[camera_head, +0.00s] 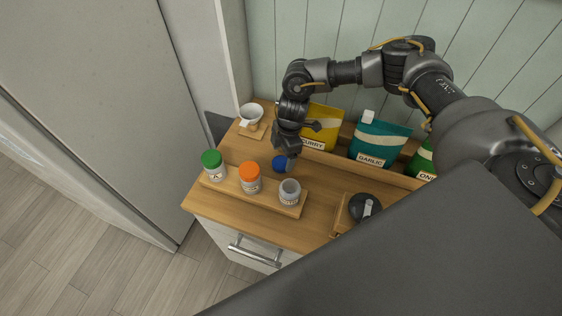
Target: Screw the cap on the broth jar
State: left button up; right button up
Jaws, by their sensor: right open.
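An open, pale grey jar (290,193) without a cap stands upright at the right end of a low wooden tray. I take it as the broth jar; its label is too small to read. A blue cap (279,164) lies on the wooden top behind the tray. My right gripper (285,155) points down right at the blue cap, with its jaws open. A finger partly covers the cap's right side, and I cannot tell whether it touches. My left gripper is not in view.
The wooden tray (273,204) also holds a green-capped jar (213,166) and an orange-capped jar (250,179). A white cup (251,114) stands behind left. Yellow (325,128) and teal (379,139) bags stand at the back right. A dark round container (361,207) is at right.

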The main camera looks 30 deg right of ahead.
aim_at(281, 162)
jog(key=shift+a+f+p, duration=0.15)
jog(key=shift+f+p, duration=0.05)
jog(key=shift+f, duration=0.6)
jog(key=shift+a+f+p, duration=0.15)
jog(key=shift+f+p, duration=0.05)
jog(key=shift+f, duration=0.6)
jog(key=shift+c, duration=0.4)
jog(key=c, duration=1)
